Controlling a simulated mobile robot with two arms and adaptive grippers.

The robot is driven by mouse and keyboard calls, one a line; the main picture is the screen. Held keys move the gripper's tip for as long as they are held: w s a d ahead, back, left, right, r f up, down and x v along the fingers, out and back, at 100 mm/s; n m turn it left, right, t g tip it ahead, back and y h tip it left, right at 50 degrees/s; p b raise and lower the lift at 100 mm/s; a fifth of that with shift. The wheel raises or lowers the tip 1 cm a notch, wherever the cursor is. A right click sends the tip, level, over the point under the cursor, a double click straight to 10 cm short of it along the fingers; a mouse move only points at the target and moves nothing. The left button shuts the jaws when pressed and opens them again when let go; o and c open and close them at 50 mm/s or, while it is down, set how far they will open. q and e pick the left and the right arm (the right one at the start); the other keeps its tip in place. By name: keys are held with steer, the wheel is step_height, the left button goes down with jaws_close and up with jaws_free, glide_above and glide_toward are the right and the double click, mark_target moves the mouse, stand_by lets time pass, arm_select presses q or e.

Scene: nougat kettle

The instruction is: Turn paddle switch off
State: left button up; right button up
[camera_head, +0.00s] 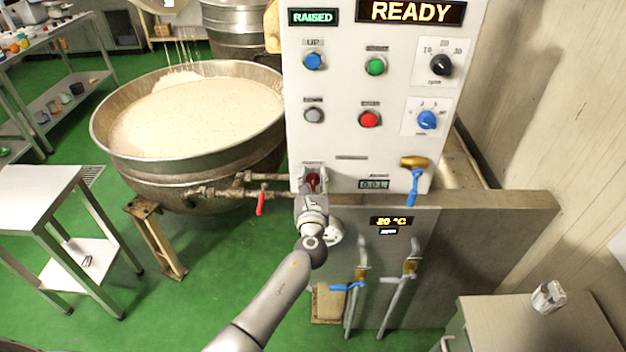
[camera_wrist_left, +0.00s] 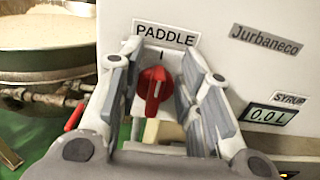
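The red paddle switch (camera_wrist_left: 153,88) sits on the white control panel under the label PADDLE (camera_wrist_left: 165,34) in the left wrist view. An "I" mark shows just above the knob. The switch also shows small and partly hidden in the head view (camera_head: 313,181), low on the panel. My left gripper (camera_wrist_left: 155,72) is open, with one finger on each side of the knob and a visible gap to it. How far the fingertips are from the panel face is hard to tell. My right gripper is not in view.
The control panel (camera_head: 340,90) carries several buttons and knobs, with READY (camera_head: 411,12) lit above. A red-handled pipe valve (camera_head: 261,203) is left of my gripper, and a blue-handled tap (camera_head: 414,185) is right. The kettle (camera_head: 130,163) of pale mass stands left. Green floor is open below.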

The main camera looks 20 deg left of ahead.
arm_select(q)
steer(key=shift+c, duration=0.6)
steer(key=c, duration=0.5)
jaws_close()
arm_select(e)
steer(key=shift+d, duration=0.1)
